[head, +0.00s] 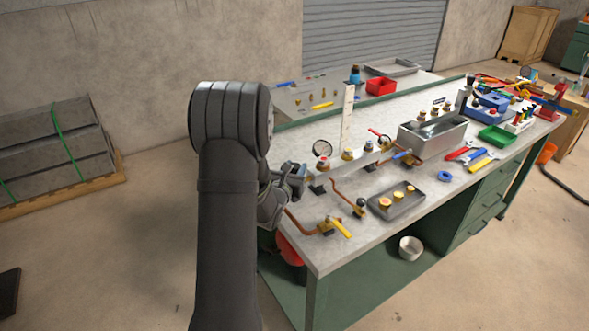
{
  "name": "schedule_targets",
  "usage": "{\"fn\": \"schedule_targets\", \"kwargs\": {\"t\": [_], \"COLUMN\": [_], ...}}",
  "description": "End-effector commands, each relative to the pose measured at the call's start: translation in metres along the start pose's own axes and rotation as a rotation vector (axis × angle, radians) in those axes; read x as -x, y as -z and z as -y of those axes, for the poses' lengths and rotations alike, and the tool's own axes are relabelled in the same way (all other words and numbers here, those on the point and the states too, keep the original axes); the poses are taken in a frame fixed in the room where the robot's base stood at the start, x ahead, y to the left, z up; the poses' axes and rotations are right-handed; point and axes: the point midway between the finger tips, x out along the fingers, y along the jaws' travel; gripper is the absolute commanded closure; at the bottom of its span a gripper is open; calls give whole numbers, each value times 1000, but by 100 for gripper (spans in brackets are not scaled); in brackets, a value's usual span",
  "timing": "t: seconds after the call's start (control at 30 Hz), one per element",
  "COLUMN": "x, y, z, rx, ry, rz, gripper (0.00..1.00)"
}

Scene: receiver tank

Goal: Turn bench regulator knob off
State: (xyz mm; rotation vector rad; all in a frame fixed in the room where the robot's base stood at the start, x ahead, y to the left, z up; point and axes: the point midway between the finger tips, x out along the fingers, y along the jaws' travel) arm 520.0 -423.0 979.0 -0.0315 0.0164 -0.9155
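The bench (310,235) carries a light rail (345,165) with brass fittings and copper pipes. A round gauge (322,148) stands above the rail's left end, with a small red-and-brass fitting (323,163) just below it. A round black knob (361,202) sits at the end of a bent copper pipe in front of the rail. I cannot tell for sure which of these is the regulator knob. My gripper (297,174) is at the bench's left edge, beside the left end of the rail. My arm partly hides it, and its fingers are too small to read.
A yellow-handled valve (341,228) lies near the front left corner. A grey tray (407,208) with brass parts and a metal bin (432,147) stand to the right. A blue-handled valve (402,153) and an upright white strip (347,115) rise near the rail.

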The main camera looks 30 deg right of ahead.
Motion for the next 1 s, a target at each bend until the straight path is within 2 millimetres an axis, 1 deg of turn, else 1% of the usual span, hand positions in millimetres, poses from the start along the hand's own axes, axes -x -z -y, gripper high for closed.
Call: {"fn": "schedule_targets", "kwargs": {"t": [0.03, 0.1, 0.37, 0.5, 0.57, 0.67, 1.0], "x": [0, 0, 0, 9, 18, 38, 122], "y": [1, 0, 0, 0, -1, 0, 0], "z": [0, 0, 0, 0, 0, -1, -1], "rx": [1, 0, 0, 0, 0, 1, 1], "ry": [0, 0, 1, 0, 0, -2, -2], "rz": [-2, -1, 0, 0, 0, -1, -2], "gripper": [55, 44, 44, 44, 44, 44, 44]}}
